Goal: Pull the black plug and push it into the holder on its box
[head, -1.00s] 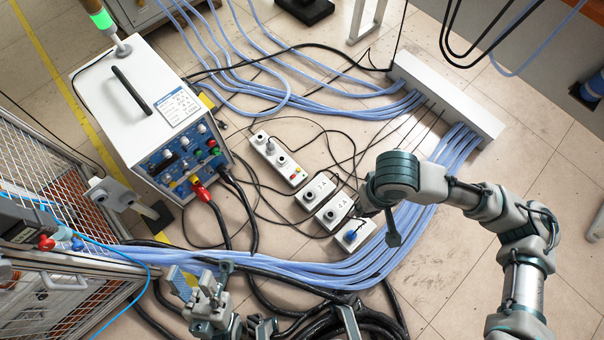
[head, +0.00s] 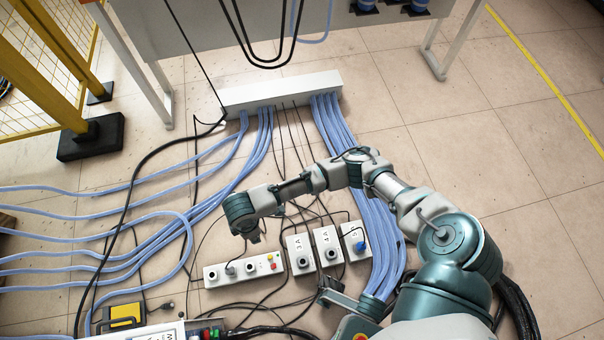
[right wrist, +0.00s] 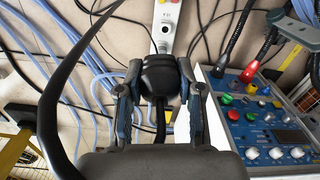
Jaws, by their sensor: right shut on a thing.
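My right gripper (head: 253,237) reaches in from the right in the head view, near and behind the long white socket box (head: 243,268). In the right wrist view my right gripper (right wrist: 160,85) is shut on a black plug (right wrist: 160,72), one finger on each side. A black cable runs from the plug toward the wrist. The white box (right wrist: 163,30) shows beyond the plug, so I cannot tell whether the plug touches it. Three smaller white boxes (head: 301,254) stand beside it; the rightmost (head: 352,240) has a blue plug.
Blue hoses (head: 340,130) run from a white floor duct (head: 280,93). Thin black cables cross the floor around the boxes. Floor is open at the right.

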